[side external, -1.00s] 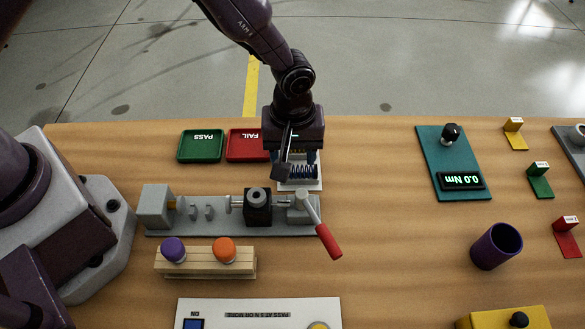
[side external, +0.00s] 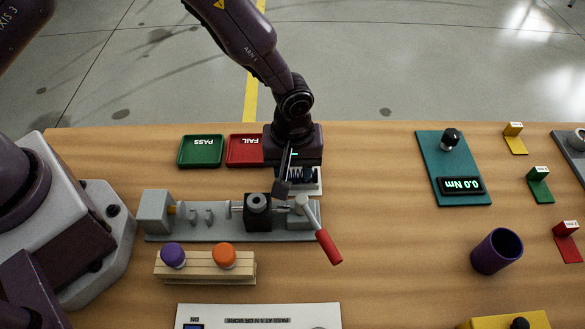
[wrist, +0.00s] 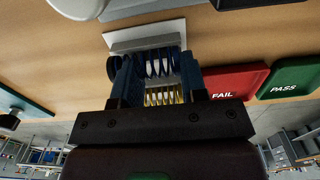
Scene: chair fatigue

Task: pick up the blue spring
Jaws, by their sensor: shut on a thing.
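The blue spring (wrist: 160,68) lies across the space between the two fingers of my gripper (wrist: 157,62) in the wrist view, inside a pale spring tray (wrist: 145,42). My gripper is shut on the blue spring at tray level. A yellow spring (wrist: 162,97) lies beside it, closer to my palm. In the side external view my gripper (side external: 300,173) is down at the tray (side external: 316,188), and my wrist hides most of the tray and springs.
The red FAIL tray (side external: 245,150) and green PASS tray (side external: 201,151) are left of my gripper. The grey test fixture (side external: 180,235) with its red-handled lever (side external: 328,246) stands close in front. The table is clear to the right, up to the teal torque board (side external: 450,160).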

